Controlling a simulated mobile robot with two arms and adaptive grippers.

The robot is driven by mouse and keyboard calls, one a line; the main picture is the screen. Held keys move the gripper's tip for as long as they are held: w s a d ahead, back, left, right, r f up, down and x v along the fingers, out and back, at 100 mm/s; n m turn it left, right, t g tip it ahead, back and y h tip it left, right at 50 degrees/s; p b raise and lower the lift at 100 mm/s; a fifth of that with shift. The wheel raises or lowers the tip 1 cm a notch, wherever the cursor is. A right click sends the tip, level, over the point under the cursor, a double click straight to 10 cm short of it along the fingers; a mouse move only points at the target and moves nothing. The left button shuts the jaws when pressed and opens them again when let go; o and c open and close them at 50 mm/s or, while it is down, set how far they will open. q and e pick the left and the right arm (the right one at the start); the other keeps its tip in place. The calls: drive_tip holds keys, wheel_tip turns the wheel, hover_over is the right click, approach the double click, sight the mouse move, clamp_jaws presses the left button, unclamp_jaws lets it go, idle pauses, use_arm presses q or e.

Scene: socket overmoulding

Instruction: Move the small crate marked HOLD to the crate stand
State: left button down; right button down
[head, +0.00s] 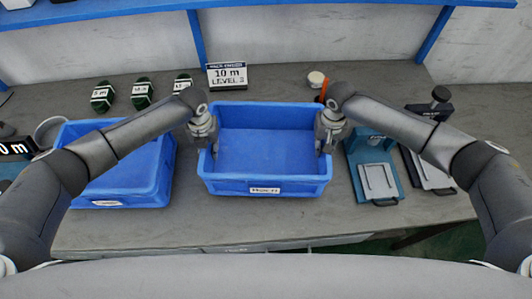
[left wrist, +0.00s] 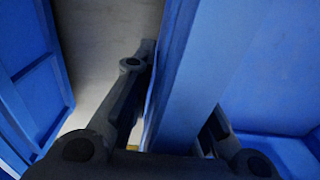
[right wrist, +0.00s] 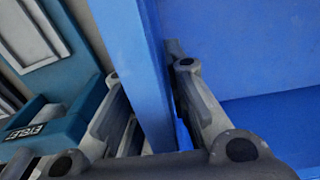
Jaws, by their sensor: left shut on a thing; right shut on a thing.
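The small blue crate (head: 225,185) with a white label (head: 264,190) on its front wall is in the middle of the head view. The label's lettering is blurred but looks like HOLD. The crate looks empty and level. My left gripper (head: 212,146) is shut on its left wall, with one finger on each side of the wall (left wrist: 187,80) in the left wrist view. My right gripper (head: 324,146) is shut on its right wall; the right wrist view shows that wall (right wrist: 138,70) between the fingers. I cannot tell whether the crate touches the table. I cannot pick out the crate stand.
Another blue crate (head: 150,195) stands close on the left, partly behind my left arm. Teal and grey devices (head: 378,180) stand close on the right. A "10 m LEVEL" sign (head: 227,76) and several dark green items (head: 142,93) are behind. Bare grey table (head: 240,228) lies in front.

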use_arm(q)
drive_tip(key=shift+r+p, duration=0.95)
drive_tip(key=shift+r, duration=0.35)
drive_tip(key=shift+s+f, duration=0.1)
